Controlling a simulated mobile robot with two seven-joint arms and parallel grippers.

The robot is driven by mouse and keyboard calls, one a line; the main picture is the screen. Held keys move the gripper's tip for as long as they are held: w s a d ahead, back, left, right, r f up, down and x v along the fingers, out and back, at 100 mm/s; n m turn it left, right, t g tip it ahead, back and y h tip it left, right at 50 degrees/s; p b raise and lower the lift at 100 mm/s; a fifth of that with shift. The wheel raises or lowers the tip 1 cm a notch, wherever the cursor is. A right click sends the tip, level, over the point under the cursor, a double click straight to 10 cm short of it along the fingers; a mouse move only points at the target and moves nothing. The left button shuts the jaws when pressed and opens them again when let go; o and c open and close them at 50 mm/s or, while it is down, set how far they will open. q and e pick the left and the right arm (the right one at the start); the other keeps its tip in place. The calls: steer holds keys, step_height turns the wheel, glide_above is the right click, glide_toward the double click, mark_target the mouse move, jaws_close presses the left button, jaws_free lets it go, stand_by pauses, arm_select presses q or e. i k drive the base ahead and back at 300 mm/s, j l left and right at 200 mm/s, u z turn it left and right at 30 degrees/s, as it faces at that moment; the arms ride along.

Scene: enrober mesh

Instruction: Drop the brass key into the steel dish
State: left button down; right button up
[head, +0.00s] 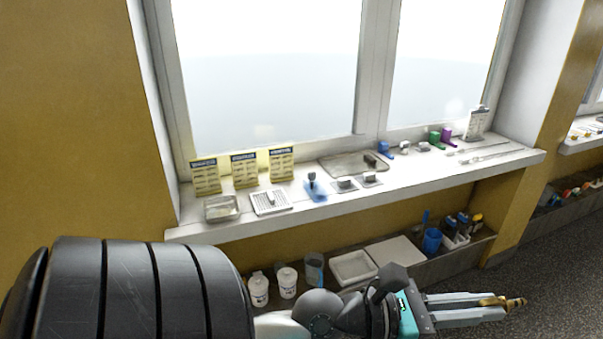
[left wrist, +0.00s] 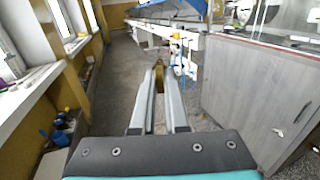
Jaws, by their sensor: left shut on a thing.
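My left gripper (head: 503,305) reaches in from the left at the lower right of the head view, out in front of the sill and low over the floor. It is shut on the brass key (head: 515,303), which sticks out past the fingertips. In the left wrist view the key (left wrist: 159,74) shows as a small brass piece between the fingertips. A small shallow steel dish (head: 222,209), apparently the task's dish, sits at the left end of the white window sill. The gripper is well to the right of it and lower. My right gripper is not in view.
The sill (head: 420,173) also holds yellow cards (head: 244,170), a white slotted tray (head: 271,202), a blue item (head: 315,190) and a larger metal tray (head: 340,166). A low shelf below holds white tubs (head: 287,282) and a blue cup (head: 432,240). A grey cabinet (left wrist: 258,90) stands right.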

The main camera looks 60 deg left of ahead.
mark_target(216, 212)
steer(key=u, duration=2.55)
steer(key=i+l+z, duration=0.1)
steer(key=i+l, duration=0.15)
steer(key=i, duration=0.15)
steer(key=i+l+z, duration=0.1)
steer(key=i+l, duration=0.15)
steer(key=i, duration=0.2)
steer(key=i+l+z, duration=0.15)
steer(key=i, duration=0.25)
